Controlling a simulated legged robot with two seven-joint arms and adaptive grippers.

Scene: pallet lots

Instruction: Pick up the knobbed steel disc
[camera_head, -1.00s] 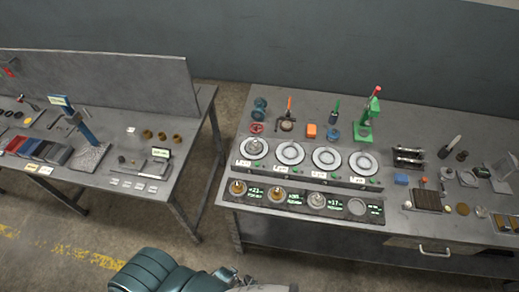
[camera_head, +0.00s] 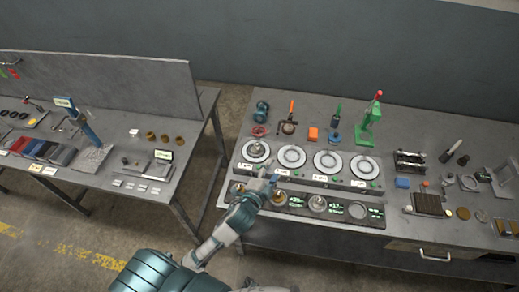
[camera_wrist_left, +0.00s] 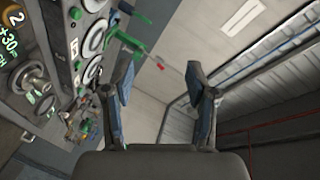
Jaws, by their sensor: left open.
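A steel disc with a knob (camera_head: 256,150) sits on the leftmost round plate of the back row on the right-hand bench. A second knobbed steel piece (camera_head: 318,203) sits in the front row of the same bench. A knobbed steel disc (camera_wrist_left: 34,84) also shows at the left of the left wrist view; I cannot tell which one it is. My left gripper (camera_head: 271,174) is above the left part of the two rows, close to the leftmost plate, and hides part of the front row. In the left wrist view its fingers (camera_wrist_left: 161,82) are apart with nothing between them.
Three more round plates (camera_head: 292,157) run rightward in the back row. A green press (camera_head: 368,125) and small tools stand behind them. A wooden block (camera_head: 428,203) and small parts lie to the right. A second bench (camera_head: 110,112) stands left across a gap.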

